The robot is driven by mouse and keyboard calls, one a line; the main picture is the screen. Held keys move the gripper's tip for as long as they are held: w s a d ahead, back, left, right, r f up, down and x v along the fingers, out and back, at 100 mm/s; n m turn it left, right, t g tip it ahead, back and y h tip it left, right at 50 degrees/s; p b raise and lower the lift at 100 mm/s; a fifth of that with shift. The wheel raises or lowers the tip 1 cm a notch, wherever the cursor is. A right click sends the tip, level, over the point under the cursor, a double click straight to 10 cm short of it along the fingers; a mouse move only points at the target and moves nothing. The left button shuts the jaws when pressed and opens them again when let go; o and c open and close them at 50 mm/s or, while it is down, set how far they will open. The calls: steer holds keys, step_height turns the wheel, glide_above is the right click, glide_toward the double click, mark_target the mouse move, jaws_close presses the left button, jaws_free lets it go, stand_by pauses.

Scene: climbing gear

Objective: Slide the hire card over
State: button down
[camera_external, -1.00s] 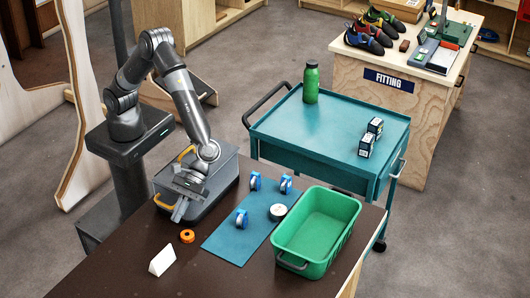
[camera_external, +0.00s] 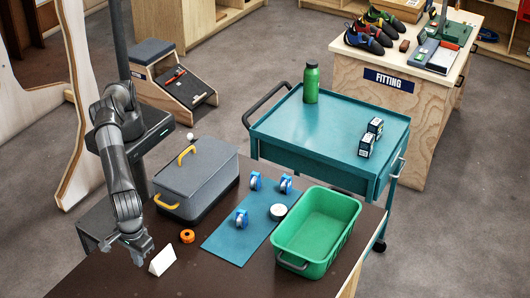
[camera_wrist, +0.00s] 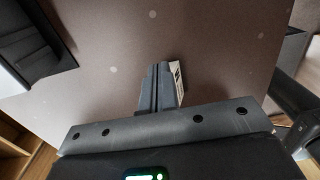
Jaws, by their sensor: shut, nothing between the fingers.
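The hire card (camera_external: 162,260) is a small white tent-shaped card standing on the dark brown table (camera_external: 215,280), near its front left. In the wrist view, part of the card (camera_wrist: 177,75) shows dark print, just right of the fingertips and partly hidden by them. My gripper (camera_external: 143,258) is low over the table, just left of the card. Its fingers are shut together with nothing between them, and they also show in the wrist view (camera_wrist: 160,70). Whether they touch the card I cannot tell.
A grey lidded box (camera_external: 205,185) with yellow handles stands at the back left. A green bin (camera_external: 310,265) stands right. Table right of the card is clear.

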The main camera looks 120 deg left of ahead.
mark_target(154, 265)
steer(key=f, duration=1)
steer(key=shift+s+d, duration=0.25)
steer(key=shift+d, duration=0.15)
steer(key=shift+a+r, duration=0.2)
steer(key=shift+a, duration=1.8)
steer(key=shift+a, duration=1.4)
steer(key=shift+d, duration=0.1)
